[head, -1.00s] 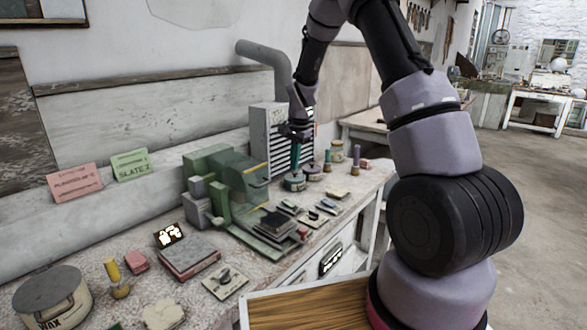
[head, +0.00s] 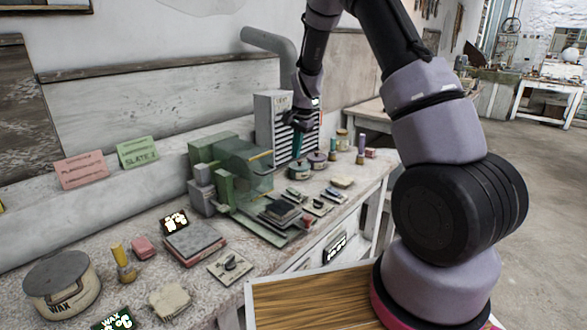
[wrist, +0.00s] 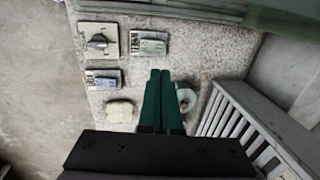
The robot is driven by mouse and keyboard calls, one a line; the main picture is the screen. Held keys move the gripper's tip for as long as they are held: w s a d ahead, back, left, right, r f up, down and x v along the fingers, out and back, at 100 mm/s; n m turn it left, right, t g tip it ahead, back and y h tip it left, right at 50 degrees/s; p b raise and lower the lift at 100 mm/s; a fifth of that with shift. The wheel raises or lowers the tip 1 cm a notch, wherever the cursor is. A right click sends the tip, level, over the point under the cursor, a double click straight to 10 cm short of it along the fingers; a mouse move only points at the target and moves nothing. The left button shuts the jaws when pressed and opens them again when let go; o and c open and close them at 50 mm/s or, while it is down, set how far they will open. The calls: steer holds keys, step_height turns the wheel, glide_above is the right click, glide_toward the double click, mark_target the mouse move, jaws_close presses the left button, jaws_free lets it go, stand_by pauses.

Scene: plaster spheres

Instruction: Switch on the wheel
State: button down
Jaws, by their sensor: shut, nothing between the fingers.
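A green machine (head: 243,160) with a see-through guard stands on the bench and may be the wheel's housing; the wheel itself is hard to make out. To its right lie small plates, one with a dark knob (head: 318,206). In the wrist view, a knob plate (wrist: 98,41) and two small switch-like plates (wrist: 148,43) (wrist: 103,79) lie left of the fingers. Another knob plate (head: 230,267) lies nearer the bench front. My gripper (head: 297,157) is shut and empty, pointing down above the bench; its teal fingers (wrist: 160,73) touch each other, apart from the plates.
A grey slatted box (head: 275,115) stands close behind my gripper, with a pipe (head: 272,42) above. A small teal-lidded jar (head: 298,173) sits near the fingertips.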

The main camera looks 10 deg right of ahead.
mark_target(291, 189)
steer(key=f, duration=0.4)
steer(key=w+a+f, duration=0.1)
steer(key=f, duration=0.3)
steer(key=w+f, duration=0.1)
steer(key=f, duration=0.4)
steer(key=shift+a, duration=0.2)
steer(key=shift+f, duration=0.3)
steer(key=shift+s, duration=0.15)
steer(key=shift+s+d+r, duration=0.2)
steer(key=shift+s+d, duration=0.2)
steer(key=shift+s, duration=0.05)
